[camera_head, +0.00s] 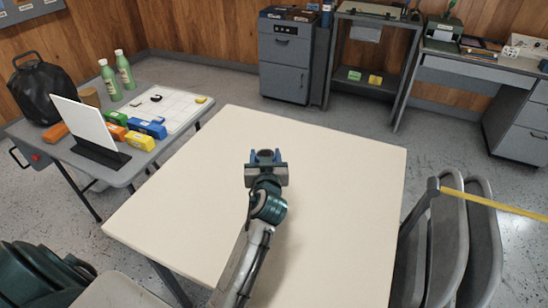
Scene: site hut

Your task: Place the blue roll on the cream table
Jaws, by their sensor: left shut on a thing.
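The cream table (330,190) fills the middle of the camera_head view, and its top is bare apart from what my arm covers. My left gripper (266,159) is over the table's middle, left of its centre line. It is shut on the blue roll (266,153), of which only a small part with a dark round middle shows between the jaws. I cannot tell whether the roll touches the tabletop. My right gripper is out of view.
A grey side table (112,172) at left holds a black bag (43,88), a white panel (88,128), green bottles and coloured boxes. Folding chairs (448,245) stand against the right side. Grey cabinets (285,62) stand at the back. A yellow tape (490,203) crosses at right.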

